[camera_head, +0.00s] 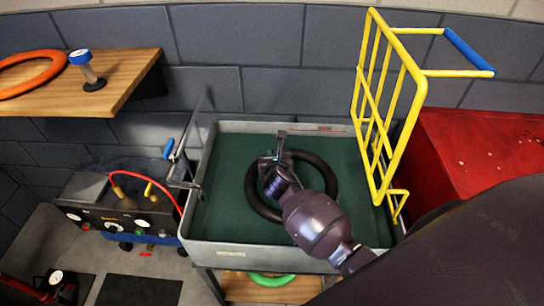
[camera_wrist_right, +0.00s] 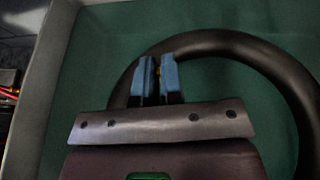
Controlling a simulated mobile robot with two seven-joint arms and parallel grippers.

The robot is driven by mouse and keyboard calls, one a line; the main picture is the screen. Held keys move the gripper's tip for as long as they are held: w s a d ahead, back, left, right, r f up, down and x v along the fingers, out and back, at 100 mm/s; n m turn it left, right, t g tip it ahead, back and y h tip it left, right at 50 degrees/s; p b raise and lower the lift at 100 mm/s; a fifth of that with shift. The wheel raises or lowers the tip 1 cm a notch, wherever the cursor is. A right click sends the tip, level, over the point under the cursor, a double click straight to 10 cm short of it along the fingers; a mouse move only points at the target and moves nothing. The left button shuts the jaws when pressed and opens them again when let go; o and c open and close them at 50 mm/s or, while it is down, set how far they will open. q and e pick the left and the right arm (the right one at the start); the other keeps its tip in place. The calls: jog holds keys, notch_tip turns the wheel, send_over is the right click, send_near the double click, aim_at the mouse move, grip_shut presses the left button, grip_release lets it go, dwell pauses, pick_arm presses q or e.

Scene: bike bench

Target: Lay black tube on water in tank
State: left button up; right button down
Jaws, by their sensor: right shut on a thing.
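The black tube (camera_head: 252,192) is a ring seen inside the outline of the grey tank (camera_head: 260,256), over its dark green water (camera_head: 218,205). My right gripper (camera_head: 271,160) reaches in from the lower right and is shut on the tube at its far left side. In the right wrist view the blue fingertips (camera_wrist_right: 158,72) are close together on the tube (camera_wrist_right: 268,62), which curves away to the right. My forearm hides part of the ring. I cannot tell whether the tube touches the water or hangs just above it. My left gripper is not in view.
A yellow rack (camera_head: 382,110) stands up at the tank's right side, beside a red cabinet (camera_head: 470,150). A machine with gauges (camera_head: 115,210) stands left of the tank. A wooden shelf (camera_head: 125,75) holds an orange ring (camera_head: 55,72). A green ring (camera_head: 270,280) lies below the tank.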

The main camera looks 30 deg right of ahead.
jog(key=shift+f, duration=0.1)
dwell(0.3)
jog(key=c, duration=1.2)
grip_release()
jog(key=p+v, duration=0.2)
jog(key=v, duration=0.8)
jog(key=shift+s+a, duration=0.15)
jog(key=shift+s, duration=0.2)
jog(key=shift+s, duration=0.1)
